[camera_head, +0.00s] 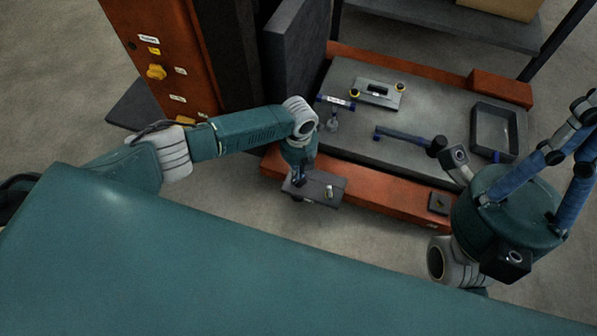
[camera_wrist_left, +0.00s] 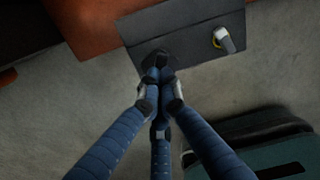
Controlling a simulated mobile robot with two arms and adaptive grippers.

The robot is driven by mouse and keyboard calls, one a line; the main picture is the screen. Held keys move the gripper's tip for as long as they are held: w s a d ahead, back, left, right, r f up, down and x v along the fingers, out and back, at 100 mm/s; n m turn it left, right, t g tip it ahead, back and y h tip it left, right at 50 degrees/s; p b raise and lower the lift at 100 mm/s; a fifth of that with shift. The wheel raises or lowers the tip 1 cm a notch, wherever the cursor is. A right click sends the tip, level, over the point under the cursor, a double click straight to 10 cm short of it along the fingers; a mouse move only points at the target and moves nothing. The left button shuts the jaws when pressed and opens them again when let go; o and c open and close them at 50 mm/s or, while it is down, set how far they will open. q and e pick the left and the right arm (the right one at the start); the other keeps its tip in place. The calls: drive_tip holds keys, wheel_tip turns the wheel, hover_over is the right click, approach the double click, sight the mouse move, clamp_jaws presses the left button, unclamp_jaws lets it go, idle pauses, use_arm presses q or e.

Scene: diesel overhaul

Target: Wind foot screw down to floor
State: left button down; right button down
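My left gripper (camera_head: 298,178) reaches down onto a dark grey plate (camera_head: 318,184) at the near left corner of the orange frame. In the left wrist view its blue fingers converge, with the tips (camera_wrist_left: 158,68) together on a dark knob-like part (camera_wrist_left: 155,55) at the plate's edge. I take this for the foot screw; the fingers hide most of it. Its lower end and its gap to the floor are hidden. A grey pin with a yellow ring (camera_wrist_left: 223,40) stands on the same plate. My right gripper's blue fingers (camera_head: 540,165) are at the right; their tips are unclear.
A grey bench top (camera_head: 350,135) in the orange frame holds a spirit level (camera_head: 336,101), a blue-handled hammer (camera_head: 405,137) and a tray (camera_head: 495,128). An orange cabinet (camera_head: 165,50) stands left of it. Another corner plate (camera_head: 438,203) is at the right. The floor in front is clear.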

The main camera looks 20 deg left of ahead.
use_arm(q)
drive_tip(key=shift+f+m+b, duration=0.15)
drive_tip(key=shift+m+b, duration=0.3)
drive_tip(key=shift+m, duration=1.85)
drive_tip(key=c, duration=1.6)
unclamp_jaws()
